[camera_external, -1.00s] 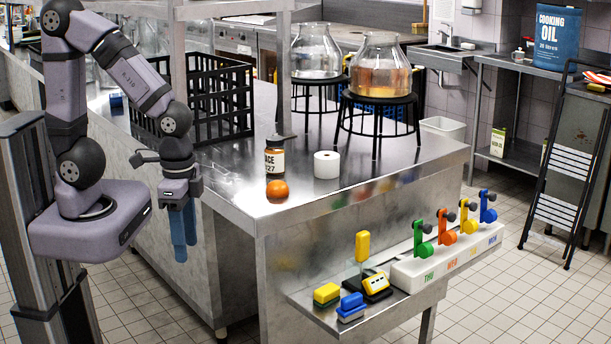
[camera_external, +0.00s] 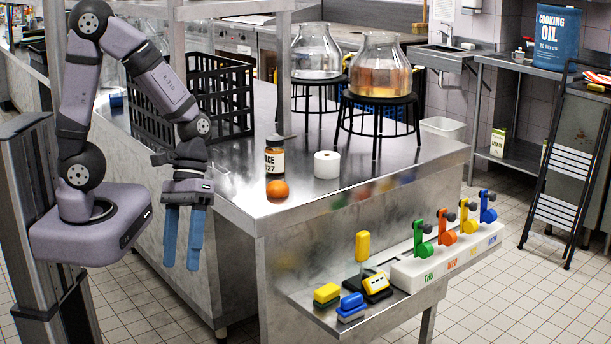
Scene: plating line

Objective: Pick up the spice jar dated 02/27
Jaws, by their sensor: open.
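The spice jar (camera_external: 274,158) stands upright on the steel counter near its front left corner. It has a dark cap, an orange-brown body and a white label whose visible part reads "ACE" and "/27"; the rest of the label is turned out of sight. My gripper (camera_external: 182,268) hangs with its blue fingers pointing down, left of the counter's edge and lower than the jar. The fingers are apart with nothing between them. The gripper does not touch the jar.
Glass vessels (camera_external: 380,68) stand on black stands farther right. The counter's left edge lies between gripper and jar.

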